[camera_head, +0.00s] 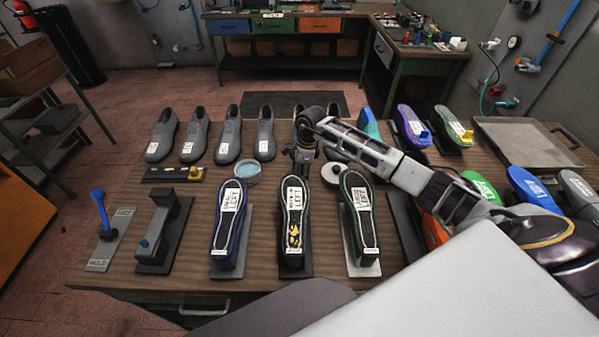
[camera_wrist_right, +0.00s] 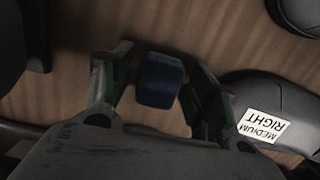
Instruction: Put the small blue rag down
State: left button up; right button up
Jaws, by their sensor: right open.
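The small blue rag (camera_wrist_right: 160,82) shows in the right wrist view, over the wooden tabletop, between the two fingers of my right gripper (camera_wrist_right: 157,72). The fingers are open, with a gap on each side of the rag. I cannot tell whether the rag rests fully on the wood. In the head view my right gripper (camera_head: 303,158) points down at the middle of the table (camera_head: 190,262), behind the upturned medium left shoe (camera_head: 292,225); the rag cannot be made out there. My left gripper is not in view.
A grey shoe labelled medium right (camera_wrist_right: 262,110) lies close beside the right finger. A round blue tin (camera_head: 247,172) and a white round dish (camera_head: 331,174) flank the gripper. Grey shoes (camera_head: 228,137) line the back; upturned shoes on stands (camera_head: 229,225) line the front.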

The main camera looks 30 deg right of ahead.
jog(key=shift+r, duration=0.2)
jog(key=shift+r, duration=0.25)
notch_tip(320, 180, up, 12)
jog(key=d+b, duration=0.1)
jog(key=b, duration=0.1)
jog(key=shift+s+d+f, duration=0.25)
jog(key=shift+s+d, duration=0.1)
jog(key=shift+s, duration=0.05)
dwell(0.8)
